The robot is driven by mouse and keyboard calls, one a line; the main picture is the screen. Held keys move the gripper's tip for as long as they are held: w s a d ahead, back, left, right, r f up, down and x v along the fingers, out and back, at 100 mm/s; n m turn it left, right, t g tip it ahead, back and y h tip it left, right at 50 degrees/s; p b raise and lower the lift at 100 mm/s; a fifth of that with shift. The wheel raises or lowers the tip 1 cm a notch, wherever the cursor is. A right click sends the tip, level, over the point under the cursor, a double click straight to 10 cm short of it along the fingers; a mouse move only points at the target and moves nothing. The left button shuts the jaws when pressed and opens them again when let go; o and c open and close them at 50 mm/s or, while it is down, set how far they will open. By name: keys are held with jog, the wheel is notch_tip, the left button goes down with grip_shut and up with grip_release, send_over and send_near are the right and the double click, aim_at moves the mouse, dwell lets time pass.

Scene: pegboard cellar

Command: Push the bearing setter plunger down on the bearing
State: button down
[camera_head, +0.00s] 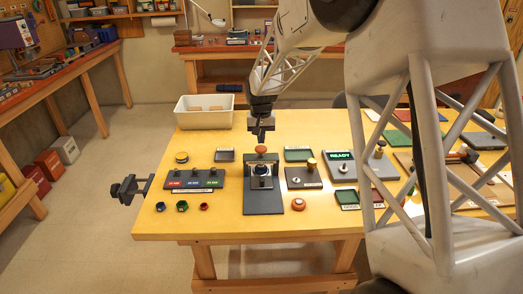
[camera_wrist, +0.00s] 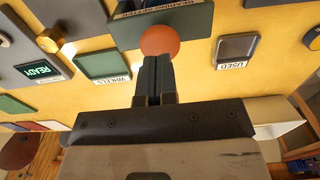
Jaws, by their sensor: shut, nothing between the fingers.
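The bearing setter (camera_head: 263,200) stands at the middle of the table's front half, a dark base with an upright frame. Its plunger has an orange round knob (camera_head: 261,149) on top, which also shows in the wrist view (camera_wrist: 160,40). A small dark round part with a bluish tint (camera_head: 261,170) sits under the plunger; I cannot tell for certain that it is the bearing. My gripper (camera_head: 261,138) is shut and empty, pointing down just above the knob. In the wrist view the closed fingertips (camera_wrist: 157,60) overlap the knob's edge; contact cannot be told.
A board with three labelled posts (camera_head: 194,179) stands left of the setter. A dark block with a brass knob (camera_head: 303,177) and the READY panel (camera_head: 342,155) stand right. A white bin (camera_head: 204,112) is at the back left. An orange button (camera_head: 298,204) lies front right.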

aim_at(261, 148)
jog(key=shift+f, duration=1.9)
dwell(0.4)
jog(key=shift+r, duration=3.4)
